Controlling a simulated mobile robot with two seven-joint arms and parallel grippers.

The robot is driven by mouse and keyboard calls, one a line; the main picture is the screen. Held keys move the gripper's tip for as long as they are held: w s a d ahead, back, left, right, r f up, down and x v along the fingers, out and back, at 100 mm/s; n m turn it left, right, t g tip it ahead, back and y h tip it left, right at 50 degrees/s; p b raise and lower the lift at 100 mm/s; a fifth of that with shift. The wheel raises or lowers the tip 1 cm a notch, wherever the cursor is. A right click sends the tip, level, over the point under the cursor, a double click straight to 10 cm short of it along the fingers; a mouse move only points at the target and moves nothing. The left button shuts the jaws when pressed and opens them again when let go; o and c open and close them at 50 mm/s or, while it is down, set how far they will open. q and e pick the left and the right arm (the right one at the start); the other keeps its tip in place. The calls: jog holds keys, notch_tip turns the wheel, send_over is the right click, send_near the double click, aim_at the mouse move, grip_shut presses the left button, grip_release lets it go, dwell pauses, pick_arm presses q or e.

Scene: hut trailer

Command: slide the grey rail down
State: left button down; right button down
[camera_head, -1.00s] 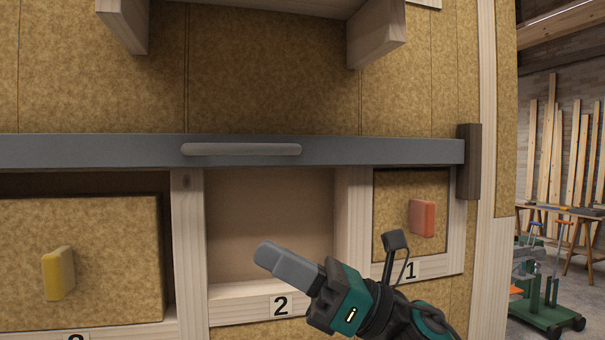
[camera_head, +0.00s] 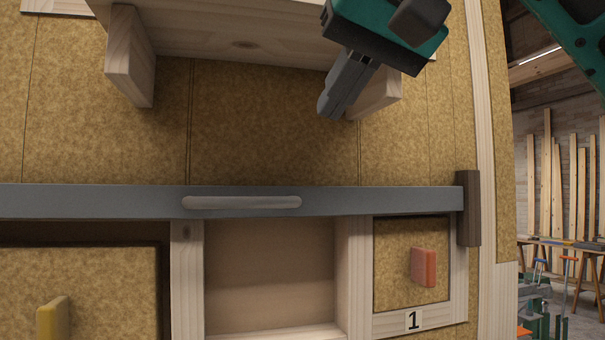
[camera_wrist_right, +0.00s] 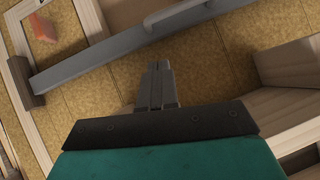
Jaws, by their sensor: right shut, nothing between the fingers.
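The grey rail (camera_head: 380,201) runs level across the wall, above the compartment openings. A lighter grey handle bar (camera_head: 242,202) is fixed on its front. My right gripper (camera_head: 328,108) is shut and empty, pointing down, above the rail and right of the handle, apart from both. In the right wrist view the shut fingers (camera_wrist_right: 156,88) are in front of the tan panel, with the rail (camera_wrist_right: 90,62) and its handle (camera_wrist_right: 172,14) beyond the tips. My left gripper is not in view.
A wooden shelf (camera_head: 220,30) with brackets hangs above the rail, close to my right gripper. A dark wooden block (camera_head: 468,208) stands at the rail's right end. Below are an open compartment (camera_head: 270,268), a panel with an orange knob (camera_head: 423,267) labelled 1, and a yellow knob (camera_head: 53,318).

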jog(key=shift+s+d+r+t+h, duration=0.15)
jog(key=shift+d+r+t+h, duration=0.15)
jog(key=shift+d+r, duration=0.2)
jog(key=shift+a, duration=0.15)
jog(key=s+f+x, duration=0.1)
jog(key=f+x, duration=0.1)
jog(key=x, duration=1)
jog(key=shift+f+b, duration=0.35)
jog(key=shift+f, duration=0.05)
jog(key=shift+s+a, duration=0.1)
